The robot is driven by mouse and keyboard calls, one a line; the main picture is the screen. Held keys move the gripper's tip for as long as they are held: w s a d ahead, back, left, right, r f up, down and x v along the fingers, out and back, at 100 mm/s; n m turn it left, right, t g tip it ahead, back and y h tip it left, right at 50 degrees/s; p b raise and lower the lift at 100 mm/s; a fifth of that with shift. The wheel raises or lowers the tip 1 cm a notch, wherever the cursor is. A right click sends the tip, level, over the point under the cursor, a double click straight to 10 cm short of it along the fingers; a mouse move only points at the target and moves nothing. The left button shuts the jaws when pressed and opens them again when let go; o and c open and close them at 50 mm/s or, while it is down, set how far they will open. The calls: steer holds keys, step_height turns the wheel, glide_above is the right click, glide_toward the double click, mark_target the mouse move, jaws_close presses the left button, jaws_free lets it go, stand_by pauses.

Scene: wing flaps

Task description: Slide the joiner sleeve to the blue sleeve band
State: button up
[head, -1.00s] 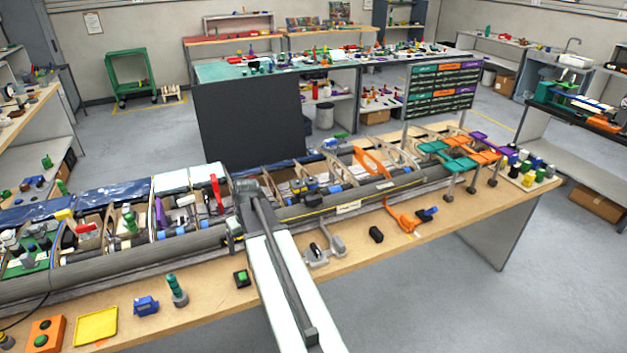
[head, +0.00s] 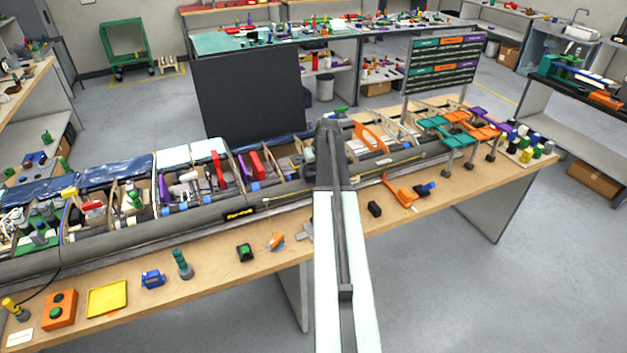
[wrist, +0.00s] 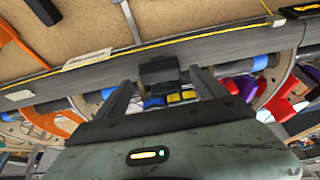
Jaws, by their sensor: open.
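In the wrist view my gripper (wrist: 160,80) is open, its two dark fingers apart over the wing's inside. A dark block (wrist: 159,69) shows between the fingertips; I cannot tell whether it is the joiner sleeve. Yellow pieces (wrist: 181,97) and a blue piece lie behind it, partly hidden by my gripper. Blue bands on grey tubes show at the right (wrist: 259,62) and left (wrist: 47,106); I cannot tell which is the sleeve band. In the head view my arm hides my gripper's fingers and the wing interior around them.
The long wing (head: 200,218) lies along the bench, with ribs, tubes and a red upright piece (head: 257,163) in its open bays. An orange frame (head: 371,137) rises right of my arm. Small tools and a yellow tray (head: 107,298) occupy the bench's front strip.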

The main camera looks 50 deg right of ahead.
steer(key=shift+b+x, duration=0.4)
steer(key=shift+x, duration=0.65)
steer(key=shift+r, duration=0.1)
jaws_close()
